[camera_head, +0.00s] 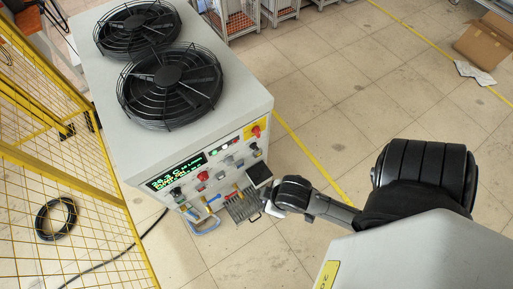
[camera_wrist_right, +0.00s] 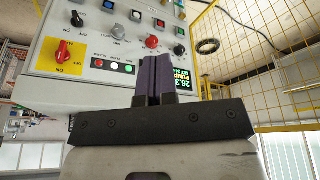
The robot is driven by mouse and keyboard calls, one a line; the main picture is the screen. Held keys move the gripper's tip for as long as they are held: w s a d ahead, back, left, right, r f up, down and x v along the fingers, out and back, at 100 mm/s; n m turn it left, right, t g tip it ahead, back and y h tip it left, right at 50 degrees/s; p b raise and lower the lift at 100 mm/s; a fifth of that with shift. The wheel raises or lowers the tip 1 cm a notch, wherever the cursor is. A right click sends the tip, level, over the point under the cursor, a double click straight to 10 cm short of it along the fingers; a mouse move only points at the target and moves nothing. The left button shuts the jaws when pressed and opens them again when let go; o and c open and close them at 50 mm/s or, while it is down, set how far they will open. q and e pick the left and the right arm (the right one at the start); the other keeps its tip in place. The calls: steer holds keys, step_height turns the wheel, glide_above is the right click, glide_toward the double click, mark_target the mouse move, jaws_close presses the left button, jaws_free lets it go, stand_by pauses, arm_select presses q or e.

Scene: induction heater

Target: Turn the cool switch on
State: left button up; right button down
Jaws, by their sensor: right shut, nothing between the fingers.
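The induction heater (camera_head: 110,115) is a white cabinet with a control panel of knobs and switches. The panel also shows upside down in the right wrist view (camera_wrist_right: 52,88). It has a red rotary switch on a yellow plate (camera_wrist_right: 66,53), a silver knob (camera_wrist_right: 118,32), a red knob (camera_wrist_right: 152,42), a blue switch (camera_wrist_right: 108,5) and a black switch (camera_wrist_right: 77,18). I cannot read which is the cool switch. My right gripper (camera_wrist_right: 154,77) is shut and empty, in front of the panel. The head view shows it (camera_head: 272,208) beside the cabinet's front. My left gripper is out of view.
Two black fans (camera_head: 168,85) sit on the cabinet top. A lit green display (camera_head: 176,171) is on the panel. A tray with tools (camera_head: 241,207) sits low at the front. Yellow fencing (camera_head: 60,165) stands at left. Open floor lies to the right.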

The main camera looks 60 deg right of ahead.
steer(key=shift+s+d+f, duration=0.1)
steer(key=shift+s+d, duration=0.15)
